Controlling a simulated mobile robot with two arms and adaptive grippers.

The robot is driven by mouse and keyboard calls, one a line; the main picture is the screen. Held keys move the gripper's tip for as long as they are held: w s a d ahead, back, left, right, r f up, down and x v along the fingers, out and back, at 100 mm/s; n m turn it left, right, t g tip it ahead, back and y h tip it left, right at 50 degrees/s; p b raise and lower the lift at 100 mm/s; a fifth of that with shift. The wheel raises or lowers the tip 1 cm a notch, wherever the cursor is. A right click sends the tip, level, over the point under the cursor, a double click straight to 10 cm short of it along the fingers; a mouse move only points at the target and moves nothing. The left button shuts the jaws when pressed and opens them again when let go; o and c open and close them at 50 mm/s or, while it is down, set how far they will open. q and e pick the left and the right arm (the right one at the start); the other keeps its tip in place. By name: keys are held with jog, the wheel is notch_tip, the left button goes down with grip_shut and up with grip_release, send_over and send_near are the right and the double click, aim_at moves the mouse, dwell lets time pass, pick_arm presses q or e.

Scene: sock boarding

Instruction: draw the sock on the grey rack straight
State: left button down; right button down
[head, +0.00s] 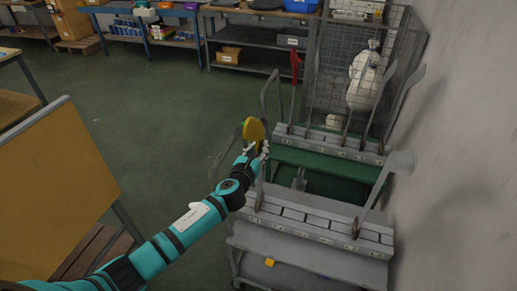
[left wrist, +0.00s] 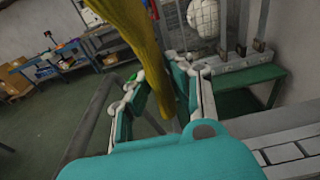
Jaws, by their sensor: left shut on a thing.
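The yellow sock (head: 254,130) is on an upright at the left end of the near grey rack (head: 310,222). My left gripper (head: 262,148) is at the sock's lower part, reached from the lower left. In the left wrist view the sock (left wrist: 148,45) is a long yellow strip running down between the two fingers of my left gripper (left wrist: 158,75), which is shut on it. Its lower end narrows just past the fingers. How straight the sock lies on its form cannot be told. My right gripper is not in view.
Other bare grey forms (head: 375,188) stand up from the rack. A wire cage (head: 330,60) holds a white bundle (head: 362,82). A wall is at the right.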

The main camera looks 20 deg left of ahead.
pick_arm(q)
jog(key=shift+s+f, duration=0.1)
jog(key=shift+f, duration=0.25)
dwell(0.8)
jog(key=c, duration=1.1)
grip_release()
jog(key=shift+r, duration=0.15)
jog(key=s+p, duration=0.2)
jog(key=s, duration=0.6)
jog(key=shift+s+a, duration=0.15)
jog(key=shift+s, duration=0.25)
